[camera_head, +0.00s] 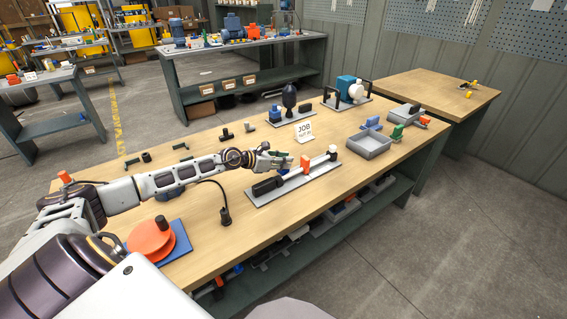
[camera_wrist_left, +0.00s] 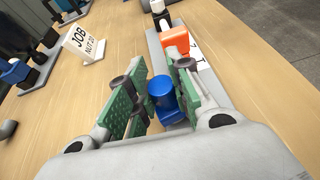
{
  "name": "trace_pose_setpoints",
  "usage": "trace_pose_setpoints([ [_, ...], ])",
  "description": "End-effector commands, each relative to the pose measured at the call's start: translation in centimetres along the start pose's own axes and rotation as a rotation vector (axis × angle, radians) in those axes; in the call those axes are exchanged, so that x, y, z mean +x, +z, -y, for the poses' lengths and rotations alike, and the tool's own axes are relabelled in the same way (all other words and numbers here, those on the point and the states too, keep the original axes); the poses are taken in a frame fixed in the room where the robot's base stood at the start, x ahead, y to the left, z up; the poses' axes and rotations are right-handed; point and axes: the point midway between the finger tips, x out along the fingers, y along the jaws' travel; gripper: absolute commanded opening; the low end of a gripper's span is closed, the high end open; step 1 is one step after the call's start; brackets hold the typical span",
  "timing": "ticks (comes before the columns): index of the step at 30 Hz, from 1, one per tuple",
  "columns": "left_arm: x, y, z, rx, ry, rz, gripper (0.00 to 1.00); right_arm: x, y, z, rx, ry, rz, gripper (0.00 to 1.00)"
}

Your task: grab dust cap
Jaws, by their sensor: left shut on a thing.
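My left gripper (camera_head: 283,162) is over the grey rail plate (camera_head: 322,172) on the wooden bench. In the left wrist view its green-padded fingers (camera_wrist_left: 160,82) are shut on a blue cap (camera_wrist_left: 163,92), with more blue below it. I take this piece for the dust cap. In the head view the gripper mostly hides it. An orange block (camera_head: 305,163) stands on the plate just beyond the fingers, and it also shows in the left wrist view (camera_wrist_left: 175,42). A black fitting (camera_head: 266,186) lies at the plate's near end. My right gripper is not in view.
A JOB card (camera_head: 304,131) stands behind the plate. Grey trays (camera_head: 370,147) with coloured parts are to the right. A black cable end (camera_head: 225,215) and an orange disc (camera_head: 151,240) lie toward the front left. The bench's right front is clear.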

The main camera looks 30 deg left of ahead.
Motion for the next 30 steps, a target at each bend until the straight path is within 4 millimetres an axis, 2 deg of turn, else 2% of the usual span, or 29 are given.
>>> trace_pose_setpoints([
  [8,-0.7,1.9,0.0,0.003,0.0,0.001,0.05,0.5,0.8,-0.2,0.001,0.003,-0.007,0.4],
  [10,-1.0,2.5,0.0,0.003,0.0,0.001,0.05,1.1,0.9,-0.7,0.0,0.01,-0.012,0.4],
  [24,-3.3,8.2,0.0,0.003,0.0,0.002,0.05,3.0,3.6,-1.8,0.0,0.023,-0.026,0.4],
  [30,-3.8,9.0,0.0,0.001,0.0,0.0,0.05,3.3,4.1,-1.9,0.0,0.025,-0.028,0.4],
])
